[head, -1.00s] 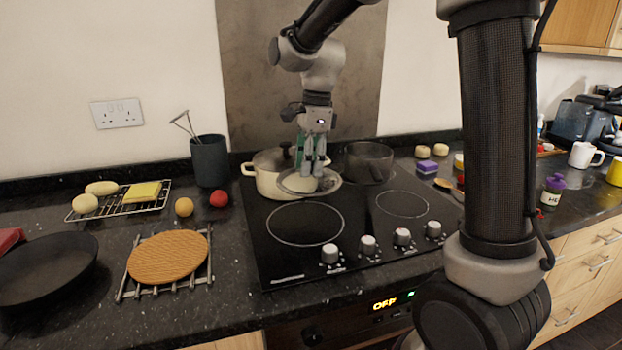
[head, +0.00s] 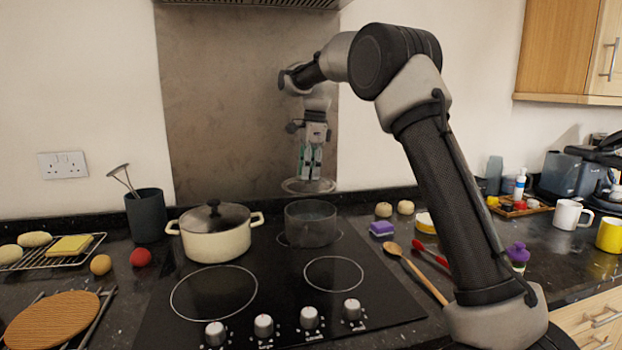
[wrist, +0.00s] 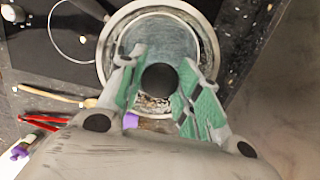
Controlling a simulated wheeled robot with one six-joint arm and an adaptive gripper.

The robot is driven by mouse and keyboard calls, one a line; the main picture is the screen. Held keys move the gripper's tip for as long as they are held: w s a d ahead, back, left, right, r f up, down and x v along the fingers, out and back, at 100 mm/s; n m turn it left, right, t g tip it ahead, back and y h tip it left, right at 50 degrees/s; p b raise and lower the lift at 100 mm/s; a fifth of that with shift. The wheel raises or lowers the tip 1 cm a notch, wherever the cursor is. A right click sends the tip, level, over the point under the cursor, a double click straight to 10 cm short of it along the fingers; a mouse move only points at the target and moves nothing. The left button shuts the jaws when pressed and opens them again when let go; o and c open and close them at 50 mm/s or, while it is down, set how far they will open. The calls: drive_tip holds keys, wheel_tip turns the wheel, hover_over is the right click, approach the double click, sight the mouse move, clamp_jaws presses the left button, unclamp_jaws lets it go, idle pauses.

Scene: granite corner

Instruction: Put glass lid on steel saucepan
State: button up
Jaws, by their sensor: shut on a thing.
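My gripper (head: 311,174) is shut on the dark round knob (wrist: 158,78) of the glass lid (head: 294,186). The lid hangs roughly level, with a pale rim, in the air above the steel saucepan (head: 310,228). In the head view a clear gap separates the lid from the saucepan's top. The saucepan is a dark grey, open pot on the back right of the hob. In the wrist view the lid (wrist: 150,47) covers most of what lies beneath it, so its exact alignment with the saucepan is hard to judge.
A cream pot (head: 217,241) with its own lid stands close left of the saucepan on the black hob (head: 280,290). A purple sponge (head: 382,228), a wooden spoon (head: 415,272) and a red utensil (head: 430,255) lie to the right. The splashback (head: 235,110) rises behind.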

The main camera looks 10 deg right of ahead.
drive_tip(key=shift+w+d, duration=0.15)
drive_tip(key=shift+d, duration=0.15)
drive_tip(key=shift+f, duration=3.25)
drive_tip(key=shift+f, duration=0.55)
drive_tip(key=o, duration=1.3)
drive_tip(key=shift+c, duration=0.2)
drive_tip(key=o, duration=0.5)
